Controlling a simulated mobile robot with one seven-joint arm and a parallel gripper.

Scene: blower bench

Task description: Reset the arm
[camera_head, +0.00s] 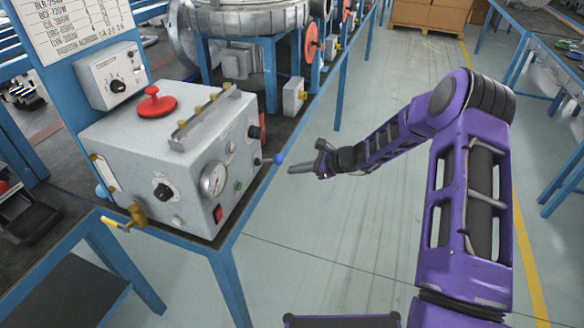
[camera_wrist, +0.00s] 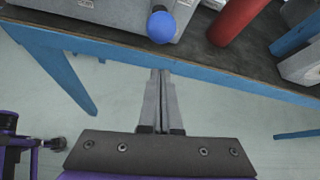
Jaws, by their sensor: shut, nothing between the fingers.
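My gripper (camera_head: 291,169) is at the end of my purple arm, in the open space just off the bench's right edge. In the head view it points left toward the grey control box. In the wrist view my gripper (camera_wrist: 162,73) shows its two grey fingers closed together with nothing between them. The fingertips lie over the blue bench edge in that picture. A blue ball knob (camera_head: 278,158) on a lever of the control box is just beyond the fingertips. The knob also shows in the wrist view (camera_wrist: 161,27), above the fingertips and apart from them.
The control box (camera_head: 150,150) carries a red knob (camera_head: 153,103), a gauge (camera_head: 214,178) and a yellow-handled valve (camera_head: 130,217). The blue bench frame (camera_head: 225,280) runs along its front. A red cylinder (camera_wrist: 238,20) lies beside the blue knob. The floor (camera_head: 330,230) to the right is clear.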

